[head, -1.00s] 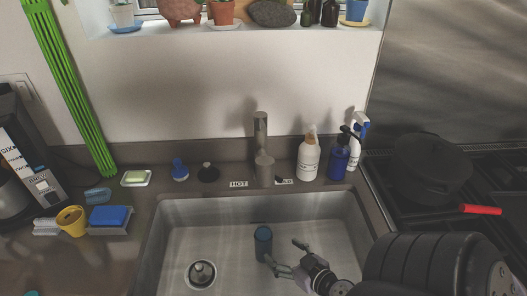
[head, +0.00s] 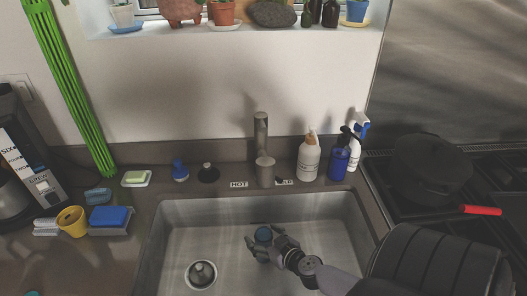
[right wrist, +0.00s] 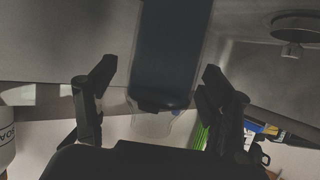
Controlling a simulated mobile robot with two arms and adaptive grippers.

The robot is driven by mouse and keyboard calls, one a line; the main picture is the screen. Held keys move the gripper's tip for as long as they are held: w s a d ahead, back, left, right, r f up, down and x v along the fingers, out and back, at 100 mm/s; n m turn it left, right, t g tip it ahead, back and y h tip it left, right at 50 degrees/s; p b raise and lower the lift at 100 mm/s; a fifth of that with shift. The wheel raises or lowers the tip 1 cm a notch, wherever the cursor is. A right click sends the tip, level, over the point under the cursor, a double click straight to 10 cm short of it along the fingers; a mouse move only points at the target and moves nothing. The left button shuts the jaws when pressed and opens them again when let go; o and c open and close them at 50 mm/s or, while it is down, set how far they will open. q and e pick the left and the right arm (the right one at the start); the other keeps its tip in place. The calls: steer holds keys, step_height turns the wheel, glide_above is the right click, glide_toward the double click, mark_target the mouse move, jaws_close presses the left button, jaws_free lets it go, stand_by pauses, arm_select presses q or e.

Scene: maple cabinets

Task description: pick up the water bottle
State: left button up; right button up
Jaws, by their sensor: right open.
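In the right wrist view the bottle (right wrist: 172,50) is a dark blue body with a clear end. My right gripper (head: 264,241) is open at the bottle, with a finger to either side of it in the head view. In the right wrist view the bottle lies between the lines of the two spread fingers (right wrist: 159,88), and I see no finger touching it. The gripper hides the bottle's lower part in the head view. My left gripper is not in view.
The sink (head: 225,215) has walls around the bottle and a drain (head: 201,274) at left. The faucet (head: 262,150) rises behind. A white soap bottle (head: 309,158) and a blue pump bottle (head: 339,160) stand on the back ledge. A stove with a dark pan (head: 432,168) is at right.

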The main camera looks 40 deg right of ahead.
steer(key=shift+s, duration=0.1)
steer(key=shift+c, duration=1.3)
jaws_close()
steer(key=shift+r, duration=0.1)
